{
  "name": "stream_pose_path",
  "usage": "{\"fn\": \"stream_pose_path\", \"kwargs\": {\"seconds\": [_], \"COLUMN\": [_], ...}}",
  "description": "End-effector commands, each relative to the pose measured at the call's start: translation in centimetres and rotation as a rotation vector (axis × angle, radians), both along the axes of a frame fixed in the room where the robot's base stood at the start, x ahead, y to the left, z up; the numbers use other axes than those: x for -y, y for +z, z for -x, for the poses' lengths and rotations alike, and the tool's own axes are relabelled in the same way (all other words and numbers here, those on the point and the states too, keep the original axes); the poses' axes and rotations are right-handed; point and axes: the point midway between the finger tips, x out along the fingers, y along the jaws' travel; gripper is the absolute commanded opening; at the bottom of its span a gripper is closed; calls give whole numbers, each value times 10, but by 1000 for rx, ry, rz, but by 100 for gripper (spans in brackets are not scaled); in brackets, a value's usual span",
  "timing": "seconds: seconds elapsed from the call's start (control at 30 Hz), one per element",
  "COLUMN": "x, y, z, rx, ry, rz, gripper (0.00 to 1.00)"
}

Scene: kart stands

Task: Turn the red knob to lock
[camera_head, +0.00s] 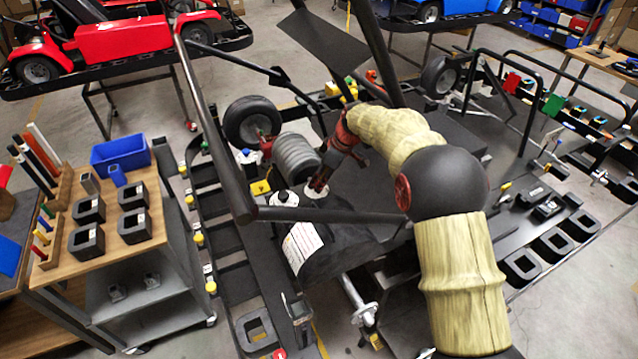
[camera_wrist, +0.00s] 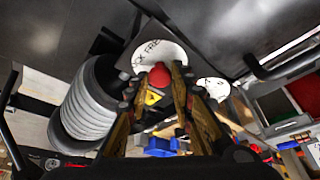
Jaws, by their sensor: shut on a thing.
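The red knob (camera_wrist: 159,77) sits in the middle of the wrist view, in front of a white round label (camera_wrist: 160,53) with partly readable print. A yellow triangle sticker (camera_wrist: 152,97) shows just below it. My gripper (camera_wrist: 158,80) has one finger on each side of the knob and is shut on it. In the head view my gripper (camera_head: 317,188) reaches down beside a grey ribbed cylinder (camera_head: 296,158), just above a black tank (camera_head: 325,250) with a white label. I cannot make out the knob there; the gripper seems to hide it.
The ribbed cylinder (camera_wrist: 88,103) stands close left of my fingers in the wrist view. A dark frame tube (camera_head: 330,215) crosses near my gripper. A black wheel (camera_head: 252,122) is to the left. A wooden cart (camera_head: 150,230) with black blocks stands further left.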

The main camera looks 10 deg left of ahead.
Motion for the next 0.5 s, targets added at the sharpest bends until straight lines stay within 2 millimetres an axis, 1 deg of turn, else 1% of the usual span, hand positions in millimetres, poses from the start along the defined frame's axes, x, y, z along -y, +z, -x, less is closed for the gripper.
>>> {"fn": "stream_pose_path", "kwargs": {"seconds": [0.5], "x": [0], "y": [1], "z": [-1], "rx": [1], "ry": [32], "rz": [0], "gripper": [0]}}
